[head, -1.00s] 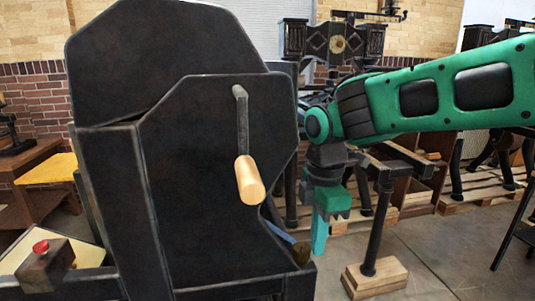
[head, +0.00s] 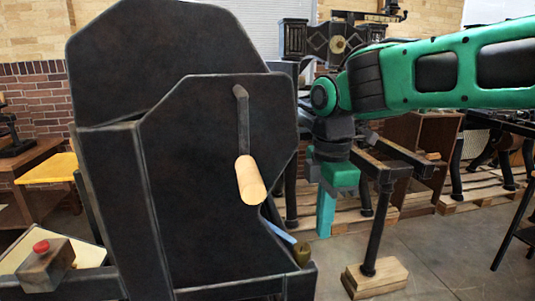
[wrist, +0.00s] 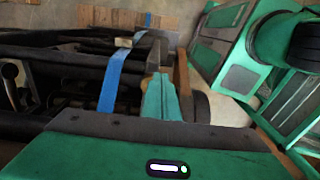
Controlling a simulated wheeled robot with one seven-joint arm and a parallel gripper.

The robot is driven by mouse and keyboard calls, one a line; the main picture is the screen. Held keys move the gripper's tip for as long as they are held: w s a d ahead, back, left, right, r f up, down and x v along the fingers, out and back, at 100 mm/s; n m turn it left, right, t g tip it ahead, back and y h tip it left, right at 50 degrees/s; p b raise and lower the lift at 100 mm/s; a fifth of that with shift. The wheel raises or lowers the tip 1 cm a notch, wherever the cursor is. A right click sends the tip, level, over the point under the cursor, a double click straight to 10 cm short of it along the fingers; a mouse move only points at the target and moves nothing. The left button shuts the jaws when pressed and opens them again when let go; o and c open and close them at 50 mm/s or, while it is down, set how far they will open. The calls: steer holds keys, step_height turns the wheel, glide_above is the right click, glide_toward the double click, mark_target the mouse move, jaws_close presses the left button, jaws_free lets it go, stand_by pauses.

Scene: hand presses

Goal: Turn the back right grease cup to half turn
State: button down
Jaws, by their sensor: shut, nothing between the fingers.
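The press (head: 200,190) is a tall dark body with a wooden-handled crank (head: 249,180) on its near side. A small brass-coloured fitting (head: 303,255) stands at its lower right corner; I cannot tell whether it is a grease cup. I cannot make out the back right grease cup in either view. My gripper (head: 324,232) points down just right of the press, above and behind that fitting, apart from it. Its teal fingers are together and empty. In the wrist view the fingers (wrist: 160,98) sit beside dark press bars, with a blue strip (wrist: 118,75) to their left.
A dark post on a wooden block (head: 375,280) stands right of the press. A red-topped box (head: 45,265) is at the lower left. Pallets and other presses stand behind. Open floor (head: 445,265) lies at the right.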

steer(key=shift+r, duration=0.6)
steer(key=shift+d, duration=0.1)
steer(key=s+d+f+m, duration=0.3)
steer(key=d+m, duration=0.4)
steer(key=d, duration=0.3)
steer(key=s+d+f+m, duration=0.2)
steer(key=s+d+m, duration=0.1)
steer(key=d+m, duration=0.55)
steer(key=s+d+f+m, duration=0.3)
steer(key=s+d+m, duration=0.2)
steer(key=s+d, duration=0.1)
steer(key=s+d+f+m, duration=0.4)
steer(key=s+d+m, duration=0.2)
steer(key=s, duration=0.1)
steer(key=shift+s, duration=0.25)
steer(key=shift+m, duration=0.25)
